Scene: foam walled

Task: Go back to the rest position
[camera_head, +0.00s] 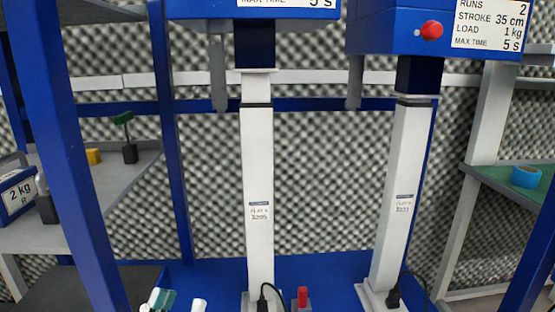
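Only the pale tips of my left gripper (177,303) show, at the bottom edge left of centre in the head view. The two tips stand apart, with blue surface visible between them. A small green piece (167,298) shows beside the left tip; I cannot tell whether it touches it. The rest of the gripper is cut off by the frame. My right gripper is not in view.
Two white columns (258,190) (400,190) carry blue boxes above a blue base, with dark cables at their feet. A grey shelf (110,190) stands left behind a blue post. A green shelf (500,181) at right holds blue tape (525,176).

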